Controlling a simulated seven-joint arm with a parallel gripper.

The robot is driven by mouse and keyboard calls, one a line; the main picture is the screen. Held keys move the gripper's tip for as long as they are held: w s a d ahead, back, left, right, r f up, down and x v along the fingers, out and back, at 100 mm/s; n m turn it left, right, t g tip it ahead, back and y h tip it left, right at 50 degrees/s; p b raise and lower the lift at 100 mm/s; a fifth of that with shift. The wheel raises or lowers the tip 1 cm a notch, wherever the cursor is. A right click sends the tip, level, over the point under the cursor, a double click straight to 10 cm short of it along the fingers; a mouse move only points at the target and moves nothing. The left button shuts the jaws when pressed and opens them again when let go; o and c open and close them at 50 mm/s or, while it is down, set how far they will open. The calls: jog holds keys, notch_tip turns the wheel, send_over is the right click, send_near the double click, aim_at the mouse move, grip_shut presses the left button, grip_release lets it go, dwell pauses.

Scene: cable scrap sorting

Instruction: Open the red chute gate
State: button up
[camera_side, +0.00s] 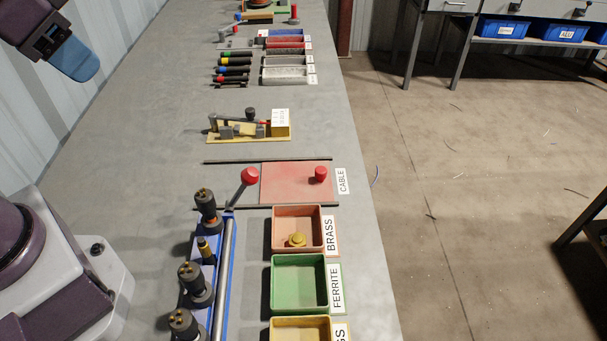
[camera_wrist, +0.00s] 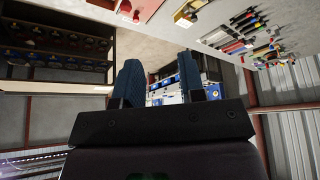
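The red chute gate (camera_side: 285,190) is a flat, pale red plate between two dark rails on the bench in the side view. A red knob (camera_side: 320,174) stands near its right edge, beside a label reading CABLE. A lever with a red ball (camera_side: 250,176) leans at its left edge. The plate appears to cover what is under it. My gripper (camera_side: 75,62) is at the upper left of the side view, high and well away from the gate. In the wrist view my gripper (camera_wrist: 160,78) has its two blue fingers apart with nothing held between them.
A yellow fixture (camera_side: 235,136) sits beyond the gate.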

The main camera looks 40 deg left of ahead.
jog(key=shift+o, duration=1)
jog(key=w+d+f+m+g, duration=0.1)
jog(key=w+f, duration=0.3)
jog(key=w, duration=0.4)
jog(key=w+d+f+m+g, duration=0.2)
jog(key=w+d+f+g, duration=0.1)
jog(key=w, duration=0.4)
jog(key=shift+w+d+f+m+g, duration=0.3)
jog(key=shift+w+d+f, duration=0.1)
jog(key=shift+d+f, duration=0.3)
jog(key=m, duration=0.8)
send_over(321, 169)
notch_tip(321, 169, down, 12)
jog(key=shift+g, duration=0.3)
notch_tip(321, 169, down, 13)
jog(key=shift+s+r, duration=0.1)
jog(key=shift+r, duration=0.1)
jog(key=shift+c, duration=0.2)
